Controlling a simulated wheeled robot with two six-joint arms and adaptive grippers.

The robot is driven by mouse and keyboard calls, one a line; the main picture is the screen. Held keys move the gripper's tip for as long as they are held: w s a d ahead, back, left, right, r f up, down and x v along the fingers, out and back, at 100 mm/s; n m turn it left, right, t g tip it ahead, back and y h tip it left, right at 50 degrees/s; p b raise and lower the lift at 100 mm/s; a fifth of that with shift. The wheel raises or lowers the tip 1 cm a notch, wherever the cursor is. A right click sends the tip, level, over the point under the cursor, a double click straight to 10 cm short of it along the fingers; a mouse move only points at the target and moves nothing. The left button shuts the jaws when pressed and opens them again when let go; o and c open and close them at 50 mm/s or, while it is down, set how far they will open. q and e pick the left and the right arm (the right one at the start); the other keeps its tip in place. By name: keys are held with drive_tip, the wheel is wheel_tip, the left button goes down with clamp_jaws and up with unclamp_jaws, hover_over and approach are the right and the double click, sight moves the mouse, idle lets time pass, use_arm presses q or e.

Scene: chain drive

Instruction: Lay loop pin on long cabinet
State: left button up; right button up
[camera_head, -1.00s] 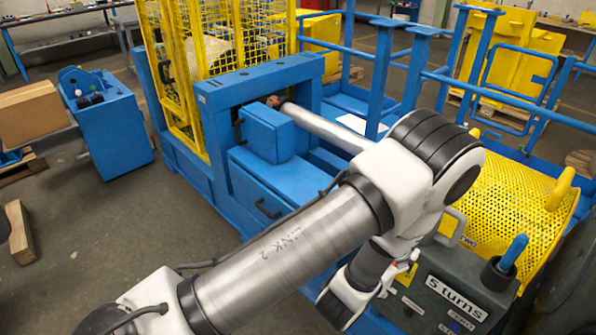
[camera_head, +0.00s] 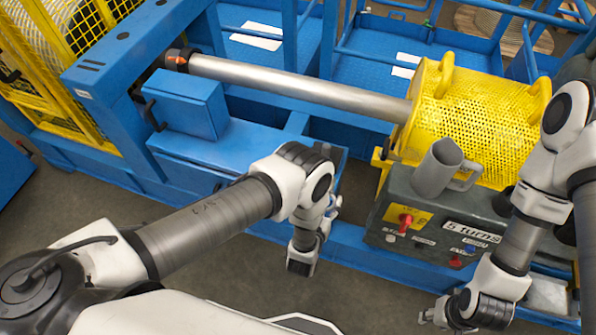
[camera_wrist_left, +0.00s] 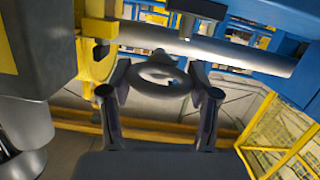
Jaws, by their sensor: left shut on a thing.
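The loop pin shows as a dull grey ring (camera_wrist_left: 157,90) in the left wrist view. My left gripper (camera_wrist_left: 160,78) is shut on it, with a finger on each side.
A small blue box (camera_head: 187,106) sits at the cabinet's left. The steel shaft (camera_head: 300,88) runs behind to a yellow perforated guard (camera_head: 485,120). A dark control box (camera_head: 415,205) with a grey cylinder (camera_head: 434,172) stands at right. Floor is clear in front.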

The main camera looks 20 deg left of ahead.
use_arm(q)
drive_tip(key=w+a+f+b, duration=0.1)
drive_tip(key=w+a+b, duration=0.1)
drive_tip(key=b, duration=0.8)
drive_tip(key=w+a+b, duration=0.3)
drive_tip(key=a+b, duration=0.1)
drive_tip(key=b, duration=0.5)
drive_tip(key=w+a+f+b, duration=0.1)
drive_tip(key=w+a+b, duration=0.2)
drive_tip(key=b, duration=0.7)
drive_tip(key=shift+a+f+b, duration=0.3)
drive_tip(key=shift+a, duration=0.2)
drive_tip(key=shift+w+a+r+p, duration=0.55)
drive_tip(key=shift+w+a+p, duration=0.05)
drive_tip(key=shift+p, duration=0.15)
drive_tip(key=f, duration=0.3)
drive_tip(key=shift+w+a, duration=0.2)
drive_tip(key=shift+a, duration=0.2)
drive_tip(key=shift+w+d+f, duration=0.1)
drive_tip(key=shift+f, duration=0.25)
drive_tip(key=shift+f+b, duration=0.2)
drive_tip(key=shift+b, duration=0.15)
drive_tip(key=shift+f, duration=0.45)
drive_tip(key=o, duration=1.3)
drive_tip(key=shift+r, duration=0.1)
